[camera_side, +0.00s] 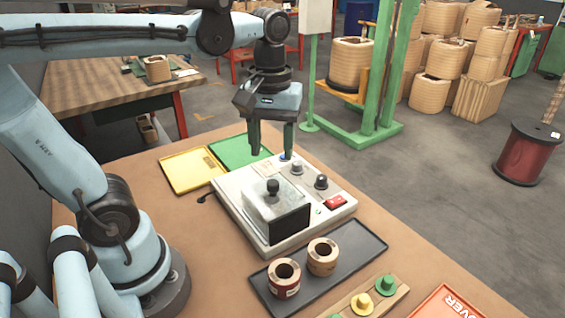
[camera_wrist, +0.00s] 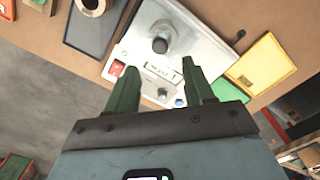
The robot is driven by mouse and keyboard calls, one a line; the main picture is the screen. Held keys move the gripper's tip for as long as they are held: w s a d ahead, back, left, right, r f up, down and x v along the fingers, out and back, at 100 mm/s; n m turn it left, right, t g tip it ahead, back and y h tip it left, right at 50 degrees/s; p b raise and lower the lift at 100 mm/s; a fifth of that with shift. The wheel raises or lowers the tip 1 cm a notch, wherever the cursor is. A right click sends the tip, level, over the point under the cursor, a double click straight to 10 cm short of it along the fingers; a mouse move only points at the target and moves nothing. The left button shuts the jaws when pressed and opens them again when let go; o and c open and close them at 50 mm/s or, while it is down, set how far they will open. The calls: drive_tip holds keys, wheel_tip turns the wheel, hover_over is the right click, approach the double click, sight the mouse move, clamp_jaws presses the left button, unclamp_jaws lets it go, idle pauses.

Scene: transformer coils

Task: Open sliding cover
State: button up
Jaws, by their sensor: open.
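The sliding cover (camera_side: 262,207) is a clear or pale metallic box-like lid with a dark front side, on the left part of a light grey panel box (camera_side: 236,221). A dark knob (camera_side: 272,186) stands on its top. In the wrist view the knob (camera_wrist: 160,44) shows near the top, on the pale cover (camera_wrist: 185,28). My gripper (camera_side: 272,152) points down above the back edge of the panel box, behind the cover and apart from the knob. Its two green fingers are spread with nothing between them; they also show in the wrist view (camera_wrist: 163,88).
The panel carries a red switch (camera_side: 335,202), a black knob (camera_side: 321,182) and a grey knob (camera_side: 297,168). Yellow (camera_side: 192,170) and green (camera_side: 240,150) trays lie behind it. A dark tray (camera_side: 345,262) with two coils (camera_side: 322,257) lies in front, beside a wooden strip with colored pegs (camera_side: 361,303).

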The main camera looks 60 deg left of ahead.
sight(273, 182)
drive_tip(key=shift+f, duration=3.85)
clamp_jaws()
